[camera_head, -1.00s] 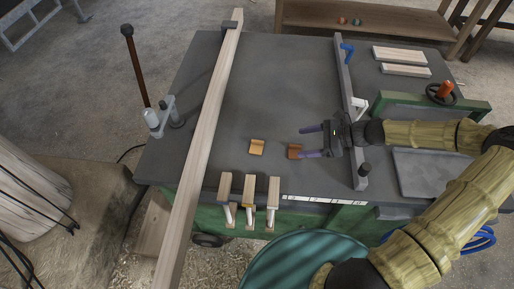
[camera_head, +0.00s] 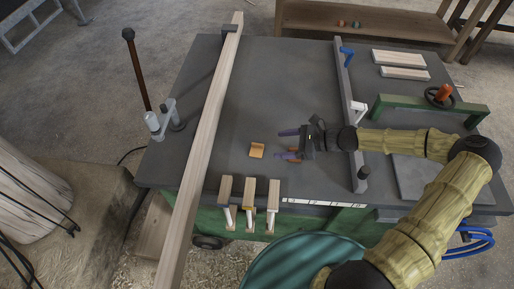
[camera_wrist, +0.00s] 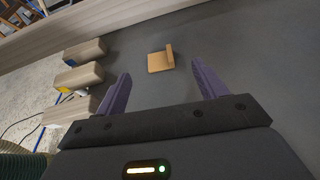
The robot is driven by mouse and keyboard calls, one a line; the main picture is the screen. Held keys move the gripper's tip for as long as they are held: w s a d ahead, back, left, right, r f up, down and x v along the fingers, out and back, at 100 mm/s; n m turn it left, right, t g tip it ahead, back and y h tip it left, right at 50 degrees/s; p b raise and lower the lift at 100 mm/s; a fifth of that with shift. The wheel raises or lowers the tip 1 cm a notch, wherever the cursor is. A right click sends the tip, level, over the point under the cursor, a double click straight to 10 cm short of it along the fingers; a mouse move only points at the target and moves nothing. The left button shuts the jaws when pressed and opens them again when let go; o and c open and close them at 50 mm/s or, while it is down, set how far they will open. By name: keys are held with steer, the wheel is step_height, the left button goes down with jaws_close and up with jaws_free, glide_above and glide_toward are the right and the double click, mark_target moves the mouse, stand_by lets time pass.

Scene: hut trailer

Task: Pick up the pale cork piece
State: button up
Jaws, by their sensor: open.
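The pale cork piece (camera_head: 257,150) is a small tan block with a raised edge. It lies on the grey table top, left of my gripper (camera_head: 284,144). In the wrist view the cork piece (camera_wrist: 158,62) shows ahead, between the lines of the two purple fingers and beyond their tips. My gripper is open and empty, its fingers pointing left, not touching the piece. A darker brown piece (camera_head: 297,154) lies by the lower finger, mostly hidden by the gripper.
A long wooden beam (camera_head: 210,120) crosses the table's left side. Several wood-topped clamps (camera_head: 249,190) stand at the front edge, below the cork piece. A grey rail (camera_head: 346,100) with a blue handle runs under my arm. The table behind the cork piece is clear.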

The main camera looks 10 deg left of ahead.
mark_target(257, 150)
steer(key=x, duration=0.4)
steer(key=shift+a, duration=0.2)
steer(key=shift+f, duration=0.1)
steer(key=p+x, duration=0.1)
steer(key=x, duration=0.4)
steer(key=shift+s+f+p, duration=0.15)
steer(key=shift+f+p, duration=0.2)
steer(key=shift+p, duration=0.05)
steer(key=shift+d, duration=0.1)
steer(key=shift+c, duration=0.2)
steer(key=c, duration=1)
